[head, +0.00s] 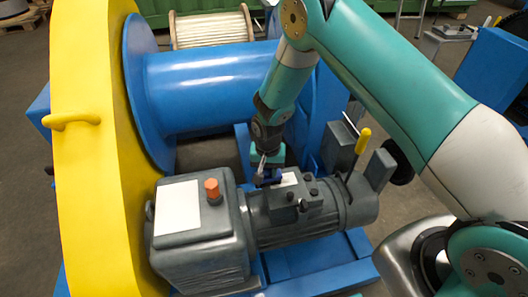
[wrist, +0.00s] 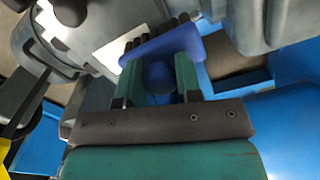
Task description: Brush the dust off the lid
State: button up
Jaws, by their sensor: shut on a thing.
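My gripper (head: 264,172) is shut on a dark blue brush (head: 268,181) above the grey motor. In the wrist view, the blue handle (wrist: 160,76) sits between the two green fingers, and a row of dark bristles points away from me. The bristle ends are close to a grey box top with a white label (wrist: 125,43), which looks like the lid (head: 299,200). I cannot tell whether the bristles touch it. Part of the box is hidden behind the brush and gripper. No dust can be made out clearly at this size.
A grey gearbox (head: 196,240) with a white plate and an orange cap stands left of the motor. A yellow-handled lever (head: 362,141) rises at the motor's right. A yellow guard (head: 95,150) and a blue drum (head: 205,85) stand left and behind.

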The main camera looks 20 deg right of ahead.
notch_tip(320, 180, up, 2)
jog(key=shift+d+r, duration=0.1)
jog(key=shift+r+p, duration=2.25)
jog(key=shift+r, duration=0.4)
jog(key=f+b, duration=0.1)
jog(key=b, duration=0.3)
jog(key=shift+b, duration=1.2)
jog(key=shift+s+r+b, duration=0.1)
jog(key=shift+r+b, duration=0.05)
jog(key=shift+b, duration=1.05)
